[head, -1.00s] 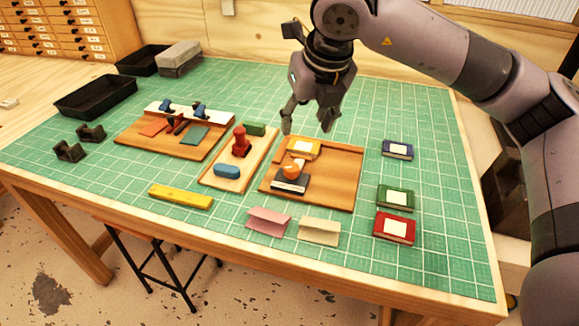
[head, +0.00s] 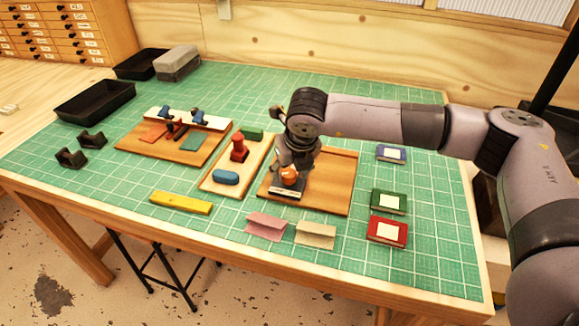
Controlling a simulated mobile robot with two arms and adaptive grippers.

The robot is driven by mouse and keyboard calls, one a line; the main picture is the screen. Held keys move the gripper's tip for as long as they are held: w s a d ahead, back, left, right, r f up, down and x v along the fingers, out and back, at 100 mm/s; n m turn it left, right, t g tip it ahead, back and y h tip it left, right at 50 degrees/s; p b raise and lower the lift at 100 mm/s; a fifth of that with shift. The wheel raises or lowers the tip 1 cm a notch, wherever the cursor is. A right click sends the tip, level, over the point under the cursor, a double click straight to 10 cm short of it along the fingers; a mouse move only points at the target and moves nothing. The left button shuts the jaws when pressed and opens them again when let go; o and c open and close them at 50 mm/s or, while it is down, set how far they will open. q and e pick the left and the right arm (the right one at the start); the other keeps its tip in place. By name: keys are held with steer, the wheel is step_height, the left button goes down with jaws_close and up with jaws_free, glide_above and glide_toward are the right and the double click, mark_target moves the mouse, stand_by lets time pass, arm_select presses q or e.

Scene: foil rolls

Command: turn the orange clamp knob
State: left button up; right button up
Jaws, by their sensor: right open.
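The orange clamp knob (head: 289,175) sits on a dark clamp block (head: 287,189) at the left part of a wooden board (head: 325,188). My right gripper (head: 291,168) points down from above and is at the knob, with its fingers around or just beside it. It is open; whether the fingers touch the knob cannot be told. The gripper and wrist hide the back of the clamp and the yellow piece that lay there. My left gripper is not in view.
A board with a red stamp (head: 239,148) and a blue piece (head: 226,177) stands close on the left. Pink (head: 266,226) and cream (head: 315,234) folded cards lie in front. Blue, green (head: 388,201) and red (head: 387,231) booklets lie to the right. Green mat is clear at the front right.

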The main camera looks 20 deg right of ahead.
steer(key=shift+w+f, duration=0.2)
steer(key=shift+f, duration=0.15)
steer(key=shift+c, duration=0.2)
steer(key=c, duration=1.1)
